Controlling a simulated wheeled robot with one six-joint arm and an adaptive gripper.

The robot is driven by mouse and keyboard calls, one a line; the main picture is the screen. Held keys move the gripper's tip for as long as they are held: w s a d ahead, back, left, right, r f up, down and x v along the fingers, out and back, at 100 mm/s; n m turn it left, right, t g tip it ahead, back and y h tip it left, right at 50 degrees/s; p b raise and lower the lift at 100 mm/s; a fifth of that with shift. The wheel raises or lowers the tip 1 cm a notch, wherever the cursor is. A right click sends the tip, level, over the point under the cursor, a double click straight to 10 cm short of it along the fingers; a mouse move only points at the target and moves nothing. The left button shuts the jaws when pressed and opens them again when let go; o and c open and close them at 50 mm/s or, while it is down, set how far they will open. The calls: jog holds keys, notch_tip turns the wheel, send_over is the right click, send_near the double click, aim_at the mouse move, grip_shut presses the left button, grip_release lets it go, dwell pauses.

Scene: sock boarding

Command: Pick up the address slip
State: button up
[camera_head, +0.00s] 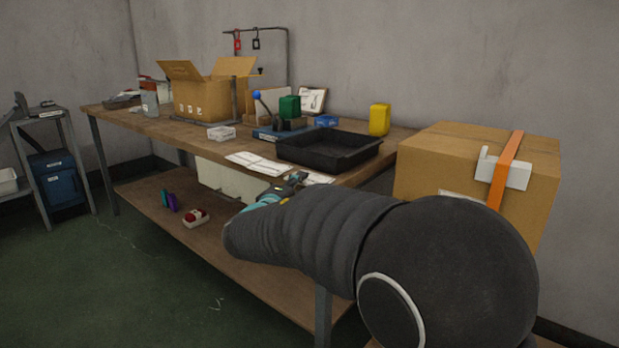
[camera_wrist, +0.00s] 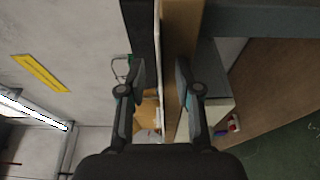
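White paper sheets (camera_head: 257,163) lie near the front edge of the workbench in the head view. Another white paper (camera_head: 318,178) lies to their right, partly hidden by my arm. I cannot tell which of these is the address slip. My gripper (camera_head: 295,179) is at the bench's front edge, close to the papers and mostly hidden behind my own arm. In the wrist view my gripper (camera_wrist: 161,80) is open, its two fingers apart. A thin white strip (camera_wrist: 157,40) shows beyond them along the bench edge. I see nothing held.
A black tray (camera_head: 330,148) stands just behind the papers. A small white box (camera_head: 221,132), a yellow container (camera_head: 379,119) and an open carton (camera_head: 203,96) stand on the bench (camera_head: 130,113). A large taped box (camera_head: 425,165) stands at the right. The lower shelf (camera_head: 140,190) holds small items.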

grip_shut()
jog(key=shift+r, duration=0.1)
dwell(0.3)
